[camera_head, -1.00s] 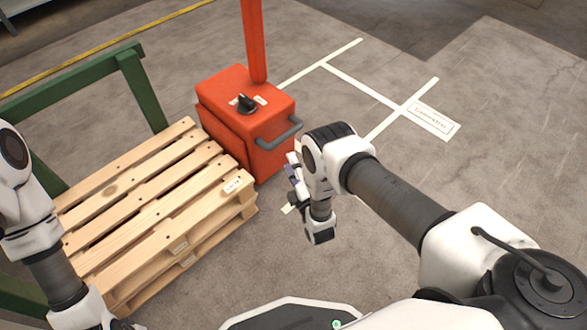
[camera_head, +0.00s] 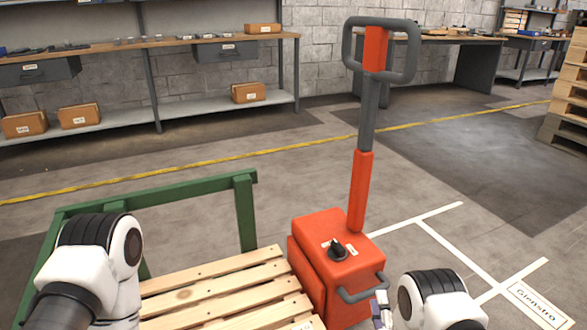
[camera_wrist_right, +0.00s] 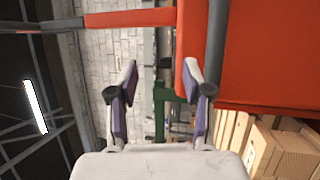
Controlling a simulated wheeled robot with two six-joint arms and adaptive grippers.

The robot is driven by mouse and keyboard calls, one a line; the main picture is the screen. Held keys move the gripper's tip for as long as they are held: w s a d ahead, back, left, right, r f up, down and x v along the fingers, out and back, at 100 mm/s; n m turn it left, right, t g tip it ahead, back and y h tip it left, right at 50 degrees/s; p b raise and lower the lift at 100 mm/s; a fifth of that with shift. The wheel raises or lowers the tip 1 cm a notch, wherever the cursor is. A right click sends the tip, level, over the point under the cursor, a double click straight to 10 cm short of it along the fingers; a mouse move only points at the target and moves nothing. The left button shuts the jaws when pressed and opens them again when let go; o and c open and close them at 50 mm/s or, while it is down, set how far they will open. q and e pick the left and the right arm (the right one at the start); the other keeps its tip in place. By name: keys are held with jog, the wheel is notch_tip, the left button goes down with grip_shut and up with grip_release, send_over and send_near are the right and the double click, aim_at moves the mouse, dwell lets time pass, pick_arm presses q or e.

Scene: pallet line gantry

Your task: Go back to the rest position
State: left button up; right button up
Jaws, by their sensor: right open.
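My right gripper (camera_wrist_right: 160,85) is open in the right wrist view, with nothing between its two purple-lined fingers. In the head view only a small part of the right gripper (camera_head: 381,311) shows at the bottom edge, just beside the grey side handle of the red pallet jack (camera_head: 325,280). I cannot tell whether it touches the handle. My left arm (camera_head: 95,260) comes in at the lower left, in front of the pallet. Its gripper is out of the picture.
The wooden pallet (camera_head: 225,283) lies left of the jack, with a green rail (camera_head: 245,212) behind it. The jack's tall handle (camera_head: 361,190) rises beside my right arm. A workbench (camera_head: 150,42) stands along the back wall. The floor behind the yellow line (camera_head: 250,152) is mostly clear.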

jog(key=s+d+f+m+g, duration=0.1)
jog(key=s+f+m+g, duration=0.2)
jog(key=s+m+g, duration=0.65)
jog(key=s+f+m+g, duration=0.2)
jog(key=s+g, duration=0.3)
jog(key=s, duration=1)
jog(key=s+d+f+m+g, duration=0.1)
jog(key=s+f+m+g, duration=0.2)
jog(key=s+m+g, duration=0.65)
notch_tip(320, 180, up, 38)
jog(key=s+n+t+p, duration=0.1)
jog(key=n+t+p, duration=0.2)
jog(key=p, duration=3.5)
jog(key=shift+s+f+n, duration=0.15)
jog(key=shift+s+n, duration=0.15)
jog(key=shift+s, duration=0.05)
